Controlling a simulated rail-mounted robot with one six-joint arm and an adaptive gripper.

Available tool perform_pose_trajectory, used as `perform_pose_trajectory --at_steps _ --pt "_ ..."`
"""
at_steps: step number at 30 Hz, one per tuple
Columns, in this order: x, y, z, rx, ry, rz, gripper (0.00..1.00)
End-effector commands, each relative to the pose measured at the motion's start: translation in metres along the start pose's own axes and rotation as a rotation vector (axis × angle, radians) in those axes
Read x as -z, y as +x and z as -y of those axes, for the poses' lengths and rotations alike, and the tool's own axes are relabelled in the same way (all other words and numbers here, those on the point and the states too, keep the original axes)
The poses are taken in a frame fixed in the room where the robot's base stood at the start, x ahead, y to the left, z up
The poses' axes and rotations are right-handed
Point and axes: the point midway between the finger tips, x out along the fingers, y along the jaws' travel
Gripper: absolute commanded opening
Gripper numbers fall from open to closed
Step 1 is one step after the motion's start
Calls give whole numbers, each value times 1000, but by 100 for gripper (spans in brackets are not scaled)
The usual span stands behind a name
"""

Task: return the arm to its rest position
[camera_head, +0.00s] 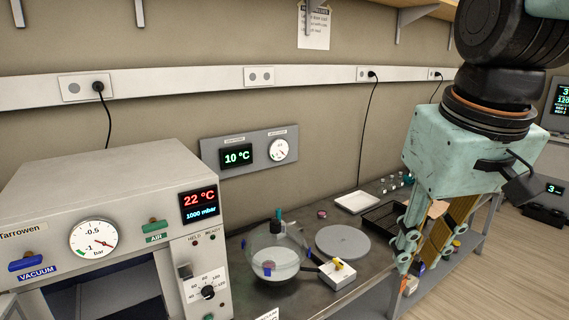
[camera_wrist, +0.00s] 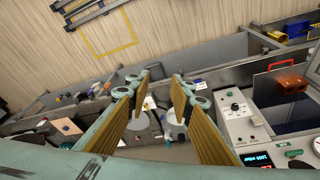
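My gripper (camera_head: 422,255) hangs from my teal wrist at the right of the head view, over or in front of the right part of the bench. In the wrist view my gripper (camera_wrist: 161,78) shows two fingers with ribbed tan pads. The fingers stand apart, with a clear gap and nothing held between them. The bench and floor show beyond them. How high the fingertips are above the bench is hard to tell.
A vacuum oven (camera_head: 110,200) stands at the left. A shelf runs above.

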Motion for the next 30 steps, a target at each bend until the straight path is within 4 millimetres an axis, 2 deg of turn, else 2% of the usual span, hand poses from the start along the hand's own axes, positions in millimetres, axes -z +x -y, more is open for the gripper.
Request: perform_pose_trajectory --at_steps 18,24,30 --pt "-102 -7 12 -4 89 -52 21" --pt "-126 -5 15 -4 111 -64 21" --pt "-137 -4 17 -4 122 -68 21"
